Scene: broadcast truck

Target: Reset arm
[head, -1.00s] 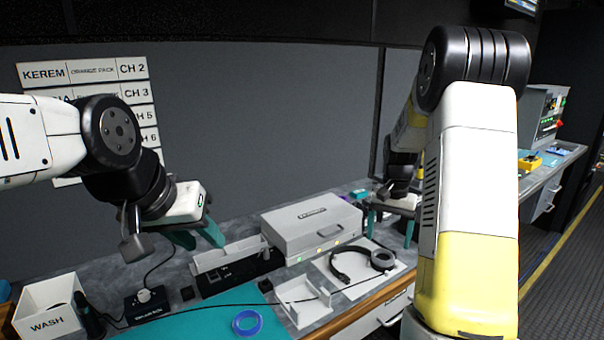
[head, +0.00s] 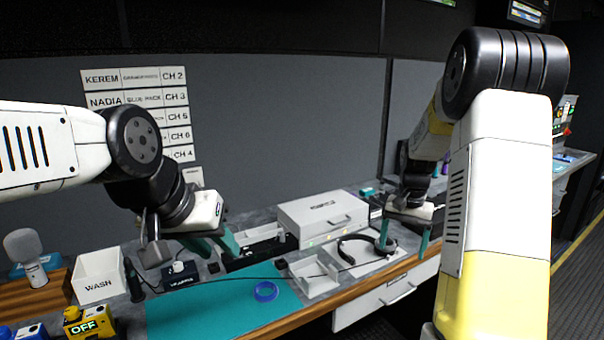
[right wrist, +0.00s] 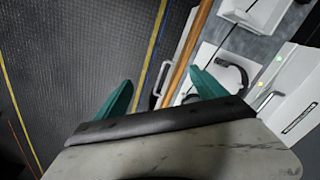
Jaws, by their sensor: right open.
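My left gripper (head: 220,251) hangs over the bench at the left-centre of the head view. Its teal fingers look spread, with nothing seen between them. My right gripper (head: 403,243) hangs near the bench's front edge by the headset (head: 352,248), fingers apart and empty. In the right wrist view its two teal fingers (right wrist: 162,96) are wide apart, with floor, the bench edge and the headset below. My right forearm covers much of the right of the head view.
A white case (head: 322,217) stands at the back of the bench. A white tray (head: 314,276), a blue tape ring (head: 266,291) on a teal mat (head: 190,314), a WASH bin (head: 98,276), a microphone (head: 27,256) and a yellow OFF box (head: 88,323) lie across the bench. A drawer (head: 386,297) is below.

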